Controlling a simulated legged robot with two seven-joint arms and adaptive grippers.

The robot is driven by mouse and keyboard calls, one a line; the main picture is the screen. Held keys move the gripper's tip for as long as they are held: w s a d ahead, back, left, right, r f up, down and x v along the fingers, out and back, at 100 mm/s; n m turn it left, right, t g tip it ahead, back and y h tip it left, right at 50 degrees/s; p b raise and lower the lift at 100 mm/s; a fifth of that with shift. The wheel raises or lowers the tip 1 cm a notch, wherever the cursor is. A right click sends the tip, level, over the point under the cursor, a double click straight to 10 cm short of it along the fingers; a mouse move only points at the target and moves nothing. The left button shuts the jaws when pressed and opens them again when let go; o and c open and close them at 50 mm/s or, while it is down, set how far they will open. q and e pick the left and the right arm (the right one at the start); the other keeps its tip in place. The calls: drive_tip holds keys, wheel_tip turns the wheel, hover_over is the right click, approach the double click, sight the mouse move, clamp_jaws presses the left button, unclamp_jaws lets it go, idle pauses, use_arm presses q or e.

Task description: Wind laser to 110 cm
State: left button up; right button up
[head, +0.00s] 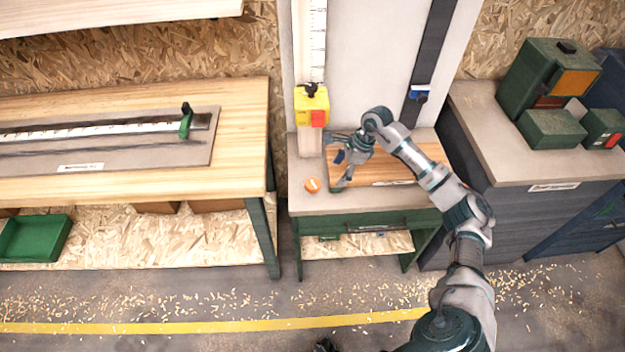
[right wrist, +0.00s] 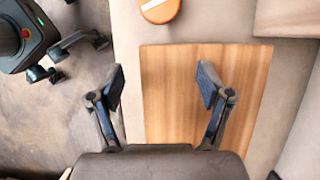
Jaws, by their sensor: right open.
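The yellow laser unit (head: 311,105) has a red front part and a black knob on top. It sits low on an upright rail with a white measuring scale (head: 317,40); the scale's figures are too small to read. My right gripper (head: 341,172) is open and empty, over the bench below and right of the laser. In the right wrist view its fingers (right wrist: 160,88) stand apart above a wooden board (right wrist: 168,120). The laser does not show in that view. A dark fingered part at the head view's bottom edge (head: 325,346) may be my left gripper, mostly cut off.
An orange round object (head: 312,185) lies on the bench (head: 300,204), left of my right gripper; it also shows in the wrist view (right wrist: 160,10). A dark upright strip carries a blue-white slider (head: 419,92). A wooden table (head: 235,135) stands left, a cabinet (head: 500,165) right.

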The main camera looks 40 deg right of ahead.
hover_over(314, 182)
drive_tip(key=d, duration=0.2)
drive_tip(key=shift+s+a+f, duration=0.1)
drive_tip(key=shift+s+f, duration=0.15)
drive_tip(key=shift+s, duration=0.2)
drive_tip(key=b+x, duration=0.1)
drive_tip(key=x, duration=0.3)
drive_tip(key=shift+s+a, duration=0.1)
drive_tip(key=shift+a, duration=0.05)
drive_tip(key=shift+a+f, duration=0.2)
drive_tip(key=shift+f, duration=0.1)
use_arm(q)
drive_tip(key=w+r+t, duration=0.1)
drive_tip(key=w+d+r+t, duration=0.1)
drive_tip(key=w, duration=0.1)
drive_tip(key=shift+d+r+h, duration=0.15)
drive_tip(key=shift+r+h, duration=0.1)
drive_tip(key=shift+h, duration=0.05)
drive_tip(key=shift+d, duration=0.15)
use_arm(e)
drive_tip(key=shift+d, duration=0.15)
drive_tip(key=shift+d+f, duration=0.1)
drive_tip(key=c, duration=1.2)
